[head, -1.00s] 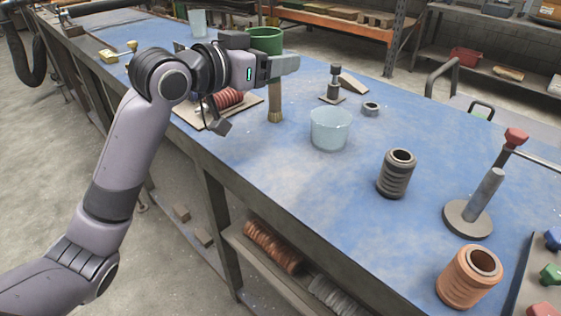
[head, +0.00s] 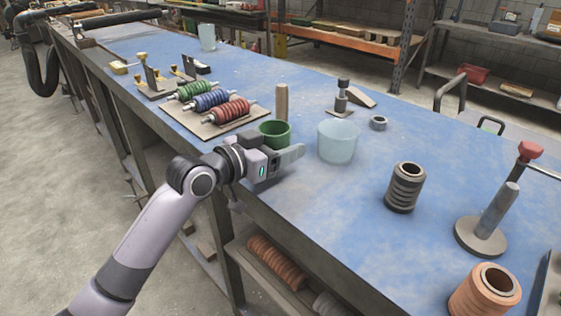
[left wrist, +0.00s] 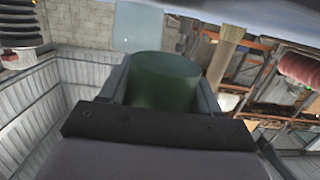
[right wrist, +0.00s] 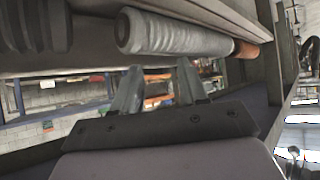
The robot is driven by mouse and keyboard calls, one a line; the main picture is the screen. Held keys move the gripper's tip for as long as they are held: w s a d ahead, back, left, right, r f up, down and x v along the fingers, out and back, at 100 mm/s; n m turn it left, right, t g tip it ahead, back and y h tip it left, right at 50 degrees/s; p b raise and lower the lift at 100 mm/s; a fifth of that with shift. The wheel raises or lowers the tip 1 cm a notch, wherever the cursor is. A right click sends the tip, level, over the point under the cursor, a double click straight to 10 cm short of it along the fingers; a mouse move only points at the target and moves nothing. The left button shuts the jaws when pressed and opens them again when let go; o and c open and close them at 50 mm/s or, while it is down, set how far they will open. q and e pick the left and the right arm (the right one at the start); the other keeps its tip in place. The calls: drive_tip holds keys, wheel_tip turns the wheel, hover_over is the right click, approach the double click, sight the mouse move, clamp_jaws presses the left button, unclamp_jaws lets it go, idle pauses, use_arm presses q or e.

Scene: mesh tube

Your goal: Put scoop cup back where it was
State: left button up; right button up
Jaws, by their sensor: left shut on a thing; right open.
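The green scoop cup (head: 275,130) is upright at the near edge of the blue table in the head view. My left gripper (head: 280,156) is shut on it; the fingers hide its lower part, so I cannot tell whether it touches the table. In the left wrist view the green cup (left wrist: 165,80) sits between the two fingers. A wooden post (head: 282,103) stands just behind the cup, and a clear bluish tub (head: 338,141) stands to its right. My right gripper (right wrist: 158,85) is open and empty; it is out of the head view.
A board with red, blue and green coils (head: 207,124) lies left of the cup. A dark ribbed sleeve (head: 405,188), a copper sleeve (head: 484,293) and a rod on a round base (head: 482,237) stand to the right. The blue surface (head: 330,205) in front of the tub is clear.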

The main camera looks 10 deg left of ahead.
sight(280, 173)
use_arm(q)
wheel_tip(280, 173, down, 3)
use_arm(e)
drive_tip(key=shift+f, duration=0.15)
use_arm(q)
drive_tip(key=shift+f, duration=0.4)
use_arm(e)
drive_tip(key=shift+a, duration=0.1)
drive_tip(key=shift+w, duration=0.1)
use_arm(q)
drive_tip(key=o, duration=1.2)
drive_tip(key=shift+f, duration=0.1)
drive_tip(key=shift+c, duration=0.2)
